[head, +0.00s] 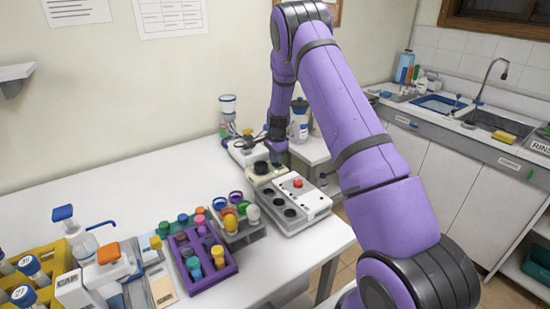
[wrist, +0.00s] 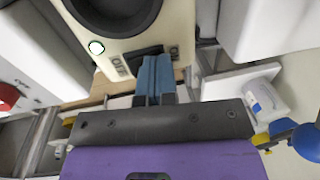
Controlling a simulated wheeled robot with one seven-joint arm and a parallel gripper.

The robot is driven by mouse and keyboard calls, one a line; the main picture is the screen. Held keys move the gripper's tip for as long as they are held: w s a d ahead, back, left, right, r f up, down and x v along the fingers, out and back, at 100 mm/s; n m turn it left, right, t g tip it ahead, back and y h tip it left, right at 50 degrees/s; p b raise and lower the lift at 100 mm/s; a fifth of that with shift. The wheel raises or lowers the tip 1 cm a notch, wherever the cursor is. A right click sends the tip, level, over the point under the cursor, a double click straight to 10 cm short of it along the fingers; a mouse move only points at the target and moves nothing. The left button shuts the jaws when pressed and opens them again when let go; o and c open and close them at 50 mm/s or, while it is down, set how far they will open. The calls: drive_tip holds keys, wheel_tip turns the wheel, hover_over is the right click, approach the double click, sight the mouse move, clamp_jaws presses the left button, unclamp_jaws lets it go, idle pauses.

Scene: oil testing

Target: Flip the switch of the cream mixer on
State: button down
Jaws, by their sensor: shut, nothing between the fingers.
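The cream mixer (head: 262,172) stands on the white bench in the head view, with a dark round cup on top. It fills the upper middle of the wrist view (wrist: 112,50). Its dark switch (wrist: 146,51) sits on the front face between an OFF label on the left and an ON label on the right. My gripper (wrist: 155,62) is shut and empty, its blue fingers at the switch and covering part of it. I cannot tell whether they touch it, or which way it is set. In the head view my gripper (head: 275,158) is beside the mixer, its tips unclear.
A white device with a red button (head: 298,184) stands close in front of the mixer. A purple rack (head: 210,268) and a grey rack (head: 240,234) of coloured-cap vials are nearer left. Bottles (head: 299,122) stand behind. The bench's back left is clear.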

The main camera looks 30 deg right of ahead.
drive_tip(key=shift+s, duration=0.2)
drive_tip(key=shift+s+r, duration=0.15)
drive_tip(key=shift+s, duration=0.4)
drive_tip(key=shift+r, duration=0.1)
wheel_tip(320, 180, up, 14)
drive_tip(key=s, duration=0.1)
drive_tip(key=shift+s, duration=0.35)
idle(0.5)
